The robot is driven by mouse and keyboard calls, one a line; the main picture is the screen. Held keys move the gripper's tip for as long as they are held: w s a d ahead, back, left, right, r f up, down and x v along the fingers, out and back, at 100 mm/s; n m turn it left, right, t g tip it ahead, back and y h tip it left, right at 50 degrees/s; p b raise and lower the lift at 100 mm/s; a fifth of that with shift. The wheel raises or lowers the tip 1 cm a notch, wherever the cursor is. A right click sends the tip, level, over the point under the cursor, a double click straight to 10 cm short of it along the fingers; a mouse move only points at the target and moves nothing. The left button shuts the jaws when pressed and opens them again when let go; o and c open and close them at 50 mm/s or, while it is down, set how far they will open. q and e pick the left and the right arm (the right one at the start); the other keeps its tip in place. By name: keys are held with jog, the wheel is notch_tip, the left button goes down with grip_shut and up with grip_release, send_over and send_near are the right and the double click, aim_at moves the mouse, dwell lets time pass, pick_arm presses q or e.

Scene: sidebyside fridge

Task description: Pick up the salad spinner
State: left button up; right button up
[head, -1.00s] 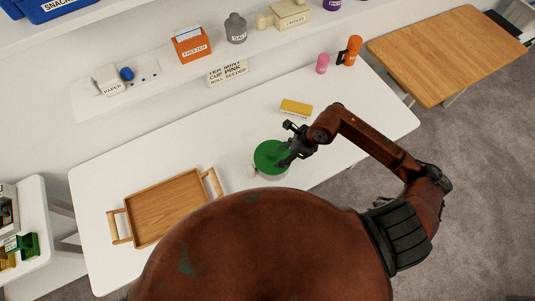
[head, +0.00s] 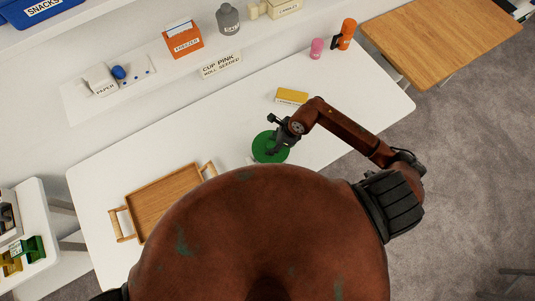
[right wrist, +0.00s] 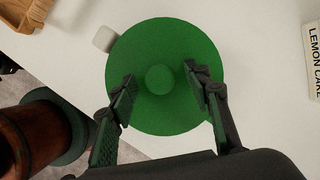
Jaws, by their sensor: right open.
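The salad spinner is a round green-topped thing (head: 268,148) on the white table, and its lid with a round knob fills the middle of the right wrist view (right wrist: 160,45). A pale grey piece (right wrist: 104,39) sticks out from its side. My right gripper (head: 281,138) is over the spinner. In the right wrist view its open fingers (right wrist: 160,80) are on either side of the central knob, apart from it. I cannot tell whether they touch the lid. My left gripper is not in view.
A wooden tray with handles (head: 165,198) lies left on the white table (head: 120,165). A yellow box (head: 291,96) is behind the spinner. A pink cup (head: 317,48) and an orange bottle (head: 346,34) stand at the back. A wooden table (head: 440,45) is at right.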

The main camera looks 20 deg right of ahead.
jog(key=c, duration=1.2)
grip_shut()
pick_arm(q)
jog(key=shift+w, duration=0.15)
pick_arm(e)
jog(key=shift+w, duration=0.1)
